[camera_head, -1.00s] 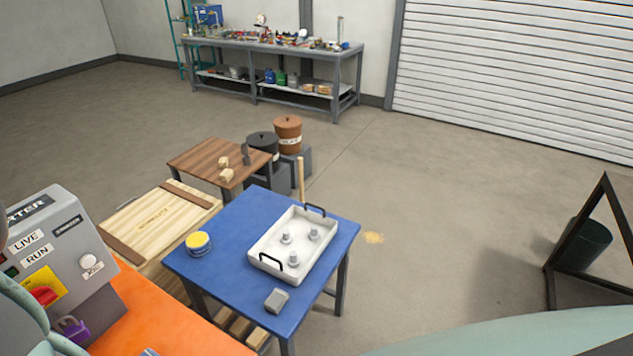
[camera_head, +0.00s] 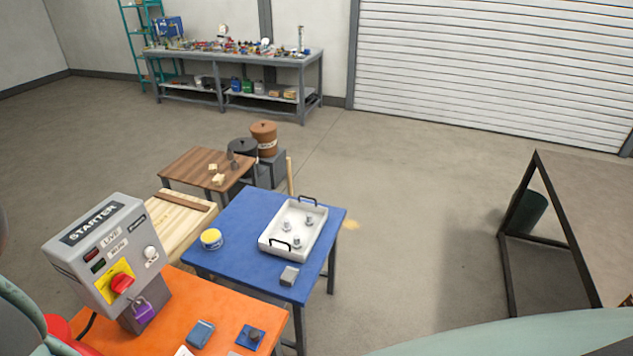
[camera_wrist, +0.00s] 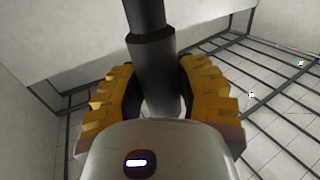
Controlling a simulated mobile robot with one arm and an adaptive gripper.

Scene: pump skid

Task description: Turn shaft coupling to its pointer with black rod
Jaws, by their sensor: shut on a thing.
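My gripper (camera_wrist: 157,100) shows in the wrist view with its yellow-orange fingers closed around a black rod (camera_wrist: 150,55). The rod runs from between the fingers up out of the top of the picture, with a thicker sleeve and a narrower end. Its far end is out of view. In the head view neither my gripper nor the rod shows. I see no shaft coupling and no pointer in either view.
An orange table (camera_head: 225,312) holds a grey starter box (camera_head: 107,255) with a purple padlock. A blue table (camera_head: 240,222) with a white tray (camera_head: 270,247) stands beyond. A dark frame (camera_head: 507,240) is at the right. Open floor (camera_head: 420,200) lies between.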

